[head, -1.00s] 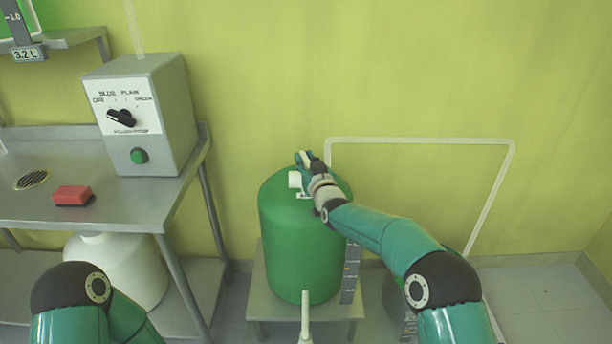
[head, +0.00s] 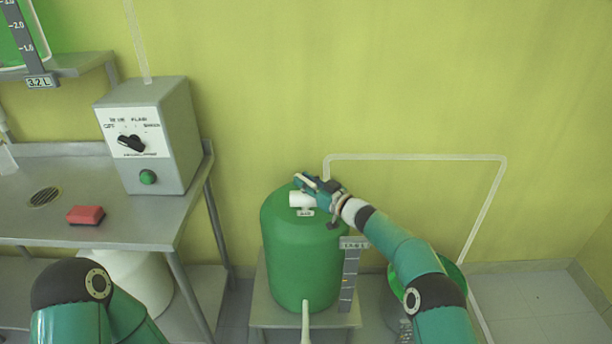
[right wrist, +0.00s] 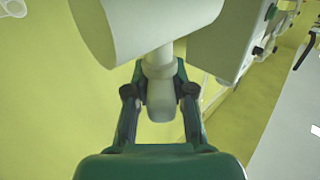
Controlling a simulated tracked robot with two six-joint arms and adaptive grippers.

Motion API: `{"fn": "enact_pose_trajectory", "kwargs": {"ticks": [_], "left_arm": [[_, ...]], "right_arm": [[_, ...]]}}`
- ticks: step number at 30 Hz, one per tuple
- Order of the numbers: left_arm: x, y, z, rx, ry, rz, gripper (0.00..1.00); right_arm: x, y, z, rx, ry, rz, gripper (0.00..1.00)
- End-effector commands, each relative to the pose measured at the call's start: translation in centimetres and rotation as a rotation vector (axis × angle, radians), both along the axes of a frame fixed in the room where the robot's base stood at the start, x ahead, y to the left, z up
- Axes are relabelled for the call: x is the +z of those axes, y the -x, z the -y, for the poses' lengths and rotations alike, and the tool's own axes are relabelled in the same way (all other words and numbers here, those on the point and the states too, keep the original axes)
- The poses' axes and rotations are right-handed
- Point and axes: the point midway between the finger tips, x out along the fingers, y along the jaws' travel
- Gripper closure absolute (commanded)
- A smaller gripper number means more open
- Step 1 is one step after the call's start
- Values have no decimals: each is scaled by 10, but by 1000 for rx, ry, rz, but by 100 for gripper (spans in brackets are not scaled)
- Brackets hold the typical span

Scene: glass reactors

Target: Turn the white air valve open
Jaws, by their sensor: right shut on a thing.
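The white air valve (head: 298,199) sits on top of the green tank (head: 300,255), with a small label below it. My right gripper (head: 305,183) is at the valve's top, its fingers pointing up and left. In the right wrist view the thick white valve body (right wrist: 150,25) fills the top, and my right gripper (right wrist: 160,85) is shut on the pale valve handle (right wrist: 161,108) below it. The fingers lie on both sides of the handle. Of my left arm only a part shows at the lower left; its gripper is out of the picture.
A grey control box (head: 150,135) with a black knob and a green button stands on the steel table (head: 130,225) at left, near a red sponge (head: 86,215). A white pipe (head: 420,157) runs along the yellow wall. Another green-topped vessel is partly behind my right arm.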

Motion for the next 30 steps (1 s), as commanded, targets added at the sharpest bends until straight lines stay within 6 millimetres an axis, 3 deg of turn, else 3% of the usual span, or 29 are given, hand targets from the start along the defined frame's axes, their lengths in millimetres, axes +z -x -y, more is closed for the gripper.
{"fn": "enact_pose_trajectory", "kwargs": {"ticks": [15, 16, 20, 30], "left_arm": [[3, 0, 0, 0, 0, 0, 60], [3, 0, 0, 0, 0, 0, 60], [3, 0, 0, 0, 0, 0, 60], [4, 0, 0, 0, 0, 0, 60]], "right_arm": [[3, 0, 0, 15, -4, 4, 100], [3, 0, 0, 15, -4, 4, 72], [2, 0, 0, 15, -4, 4, 52], [1, 0, 1, 15, -2, 2, 52]]}}
